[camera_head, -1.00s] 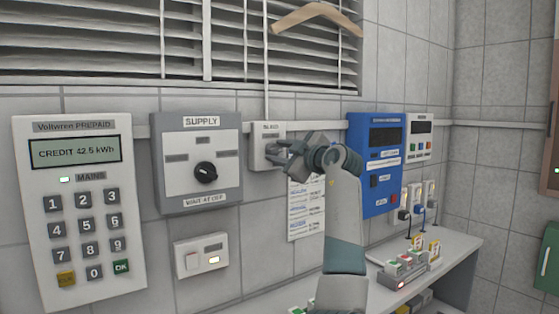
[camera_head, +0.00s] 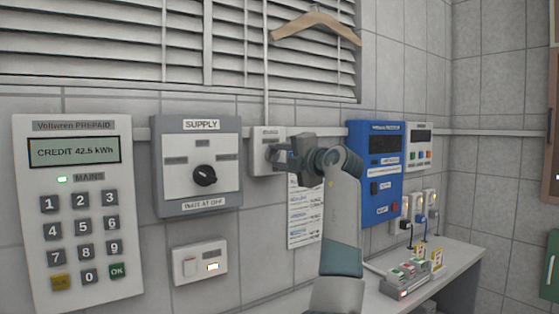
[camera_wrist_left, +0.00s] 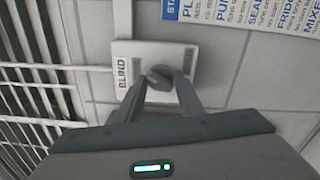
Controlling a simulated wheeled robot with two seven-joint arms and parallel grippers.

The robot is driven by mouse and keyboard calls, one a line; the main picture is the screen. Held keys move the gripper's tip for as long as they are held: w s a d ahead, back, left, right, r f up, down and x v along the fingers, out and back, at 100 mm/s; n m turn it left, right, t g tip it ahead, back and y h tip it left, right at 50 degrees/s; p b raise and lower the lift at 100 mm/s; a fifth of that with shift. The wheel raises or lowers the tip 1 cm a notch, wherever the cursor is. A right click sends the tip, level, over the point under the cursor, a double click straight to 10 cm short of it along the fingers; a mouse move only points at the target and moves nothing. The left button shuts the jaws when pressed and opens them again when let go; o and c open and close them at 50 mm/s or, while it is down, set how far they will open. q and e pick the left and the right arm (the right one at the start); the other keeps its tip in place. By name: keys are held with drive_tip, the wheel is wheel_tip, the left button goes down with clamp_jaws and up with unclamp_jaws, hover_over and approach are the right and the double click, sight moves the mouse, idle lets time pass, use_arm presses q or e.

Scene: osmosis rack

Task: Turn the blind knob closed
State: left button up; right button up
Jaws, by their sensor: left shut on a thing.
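The blind control box (camera_head: 267,135) is a small pale plate on the wall under the window. In the left wrist view its plate (camera_wrist_left: 125,57) carries the label BLIND. Its grey round knob (camera_wrist_left: 160,74) shows between my fingers. My left gripper (camera_head: 273,152) reaches the box from the right; in the left wrist view its two fingers (camera_wrist_left: 160,88) are shut on the knob. The knob is mostly hidden by the gripper in the head view. The window blind (camera_head: 150,45) above has tilted slats with gaps between them. My right gripper is not in view.
A supply box (camera_head: 222,140) with a black knob and a keypad meter (camera_head: 30,215) are on the wall to the left. A blue panel (camera_head: 366,205) is to the right. A bench (camera_head: 455,262) holds small devices. A wooden hanger (camera_head: 315,20) hangs before the blind.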

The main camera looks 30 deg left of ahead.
use_arm(q)
drive_tip(key=n, duration=0.5)
drive_tip(key=shift+f+b, duration=0.15)
drive_tip(key=shift+b, duration=0.2)
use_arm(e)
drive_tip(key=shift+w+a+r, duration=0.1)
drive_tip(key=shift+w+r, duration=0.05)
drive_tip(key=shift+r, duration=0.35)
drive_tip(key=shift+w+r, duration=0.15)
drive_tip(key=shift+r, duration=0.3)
use_arm(q)
drive_tip(key=shift+n, duration=0.4)
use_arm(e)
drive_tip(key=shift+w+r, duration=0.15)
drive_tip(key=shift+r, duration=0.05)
use_arm(q)
drive_tip(key=o, duration=1.1)
drive_tip(key=shift+c, duration=0.2)
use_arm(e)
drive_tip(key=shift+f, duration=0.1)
use_arm(q)
drive_tip(key=shift+s+d, duration=0.1)
